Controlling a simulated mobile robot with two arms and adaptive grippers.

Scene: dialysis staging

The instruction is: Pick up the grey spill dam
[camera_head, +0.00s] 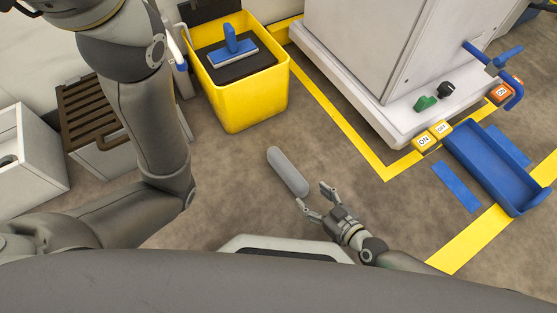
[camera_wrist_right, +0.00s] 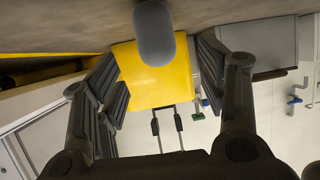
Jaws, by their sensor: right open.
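The grey spill dam (camera_head: 288,171) is a rounded grey bar lying on the brown floor in the middle of the head view. My right gripper (camera_head: 313,194) is open, with its fingertips close to the near end of the dam. In the right wrist view the rounded end of the dam (camera_wrist_right: 154,35) shows at the top, between and beyond the open fingers (camera_wrist_right: 160,75). I cannot tell whether a finger touches it. A grey arm of mine fills the left of the head view, but no left gripper shows.
A yellow bin (camera_head: 243,104) holding a blue-handled tool (camera_head: 233,50) stands behind the dam. A grey cabinet on a white base (camera_head: 352,93) stands at the right, with a blue tray (camera_head: 482,165) beside it. Yellow tape (camera_head: 345,138) marks the floor. The floor around the dam is clear.

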